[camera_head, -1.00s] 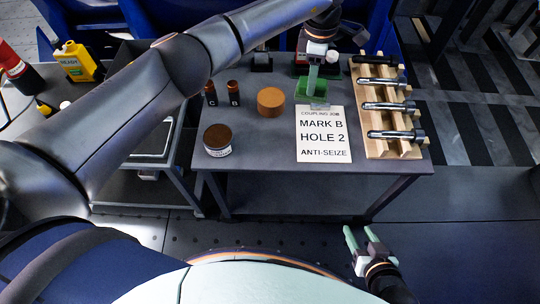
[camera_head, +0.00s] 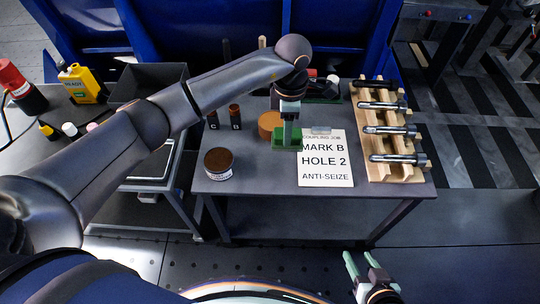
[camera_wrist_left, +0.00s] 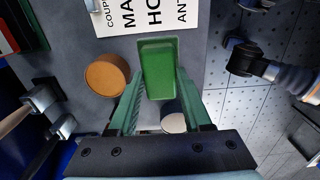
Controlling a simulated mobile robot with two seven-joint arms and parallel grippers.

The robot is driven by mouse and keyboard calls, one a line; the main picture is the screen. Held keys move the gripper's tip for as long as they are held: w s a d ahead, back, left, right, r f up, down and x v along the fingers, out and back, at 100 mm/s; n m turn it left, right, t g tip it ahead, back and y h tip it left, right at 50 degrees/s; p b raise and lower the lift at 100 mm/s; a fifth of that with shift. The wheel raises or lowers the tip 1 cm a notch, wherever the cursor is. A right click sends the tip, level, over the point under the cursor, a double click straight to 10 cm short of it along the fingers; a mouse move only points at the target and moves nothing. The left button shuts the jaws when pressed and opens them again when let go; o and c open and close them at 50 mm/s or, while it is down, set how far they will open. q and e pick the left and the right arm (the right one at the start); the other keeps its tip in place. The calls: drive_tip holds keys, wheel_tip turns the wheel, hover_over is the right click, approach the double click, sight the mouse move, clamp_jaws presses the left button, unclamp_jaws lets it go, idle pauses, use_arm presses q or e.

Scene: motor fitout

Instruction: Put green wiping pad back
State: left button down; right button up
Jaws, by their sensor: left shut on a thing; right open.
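The green wiping pad (camera_head: 283,141) is a block held by my left gripper (camera_head: 289,124) over the grey table. In the left wrist view the pad (camera_wrist_left: 158,70) sits between the two green fingers (camera_wrist_left: 155,100). It hangs beside the orange-brown round piece (camera_head: 270,124) and left of the white sign. Whether its underside touches the table I cannot tell. My right gripper (camera_head: 361,267) is open and empty, low in front of the table.
A sign (camera_head: 325,165) lies on the table, beside a wooden rack (camera_head: 399,160) of metal bolts. An open brown-topped jar (camera_head: 219,163) stands front left. Two small dark bottles (camera_head: 234,117) stand behind it. A dark bin (camera_head: 148,82) and a yellow jug (camera_head: 80,84) are further left.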

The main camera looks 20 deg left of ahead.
use_arm(q)
drive_tip(key=s+a+f, duration=0.2)
drive_tip(key=f, duration=0.1)
drive_tip(key=s+f, duration=0.1)
drive_tip(key=f, duration=0.1)
drive_tip(key=shift+s+a, duration=0.1)
drive_tip(key=shift+a, duration=0.3)
drive_tip(key=f, duration=0.3)
drive_tip(key=shift+s+a+f, duration=0.15)
drive_tip(key=shift+s+a, duration=0.05)
drive_tip(key=shift+s, duration=0.05)
drive_tip(key=shift+f, duration=0.35)
drive_tip(key=shift+b, duration=0.3)
drive_tip(key=shift+c, duration=1.7)
unclamp_jaws()
